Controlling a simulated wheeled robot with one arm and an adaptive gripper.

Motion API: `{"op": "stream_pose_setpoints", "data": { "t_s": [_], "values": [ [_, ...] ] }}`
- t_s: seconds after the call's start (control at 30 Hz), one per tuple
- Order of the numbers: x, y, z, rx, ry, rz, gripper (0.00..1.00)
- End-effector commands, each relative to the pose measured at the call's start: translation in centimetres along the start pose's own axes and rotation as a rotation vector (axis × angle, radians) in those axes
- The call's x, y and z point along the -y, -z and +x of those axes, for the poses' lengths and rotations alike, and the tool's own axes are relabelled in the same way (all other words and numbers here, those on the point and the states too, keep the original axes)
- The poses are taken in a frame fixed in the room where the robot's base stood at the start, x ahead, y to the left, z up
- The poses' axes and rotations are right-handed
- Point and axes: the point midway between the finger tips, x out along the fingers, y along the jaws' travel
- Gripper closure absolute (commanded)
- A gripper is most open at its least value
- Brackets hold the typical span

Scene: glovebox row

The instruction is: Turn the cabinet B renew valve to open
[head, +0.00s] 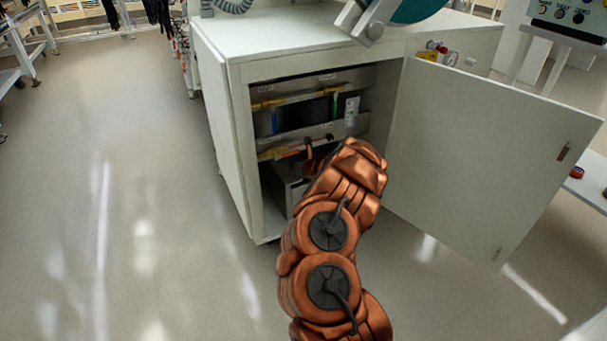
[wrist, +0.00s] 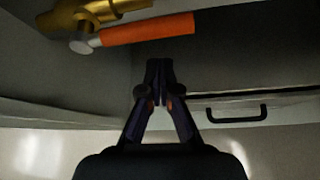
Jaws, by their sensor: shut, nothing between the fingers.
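The valve is inside an open white cabinet (head: 224,130). In the wrist view it has a brass body (wrist: 95,12) and an orange lever grip (wrist: 148,30) on a metal stem, lying nearly level across the picture. A small orange piece (head: 291,153) shows beside my gripper in the head view. My gripper (wrist: 158,68) is shut and empty, its fingertips just below the orange grip in the picture. I cannot tell whether they touch it. In the head view my arm reaches into the cabinet and hides part of the inside. No cabinet letter or valve label is readable.
The cabinet door (head: 490,150) stands swung open to the right of my arm. Shelves with yellow piping (head: 275,102) fill the upper inside. A black pull handle (wrist: 237,114) is on a grey front right of my fingers. The floor (head: 120,200) at left is clear.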

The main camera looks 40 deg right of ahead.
Motion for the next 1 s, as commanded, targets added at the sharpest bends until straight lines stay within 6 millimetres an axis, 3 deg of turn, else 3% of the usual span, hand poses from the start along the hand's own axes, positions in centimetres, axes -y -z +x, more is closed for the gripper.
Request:
{"op": "stream_pose_setpoints", "data": {
  "t_s": [0.07, 0.23, 1.0],
  "values": [
    [0.3, 1.8, 0.8, -0.001, 0.0, 0.0, 1.0],
    [0.0, 0.6, -1.6, 0.005, 0.0, 0.004, 1.0],
    [-0.5, 1.2, -8.6, 0.001, 0.002, 0.004, 1.0]
  ]
}}
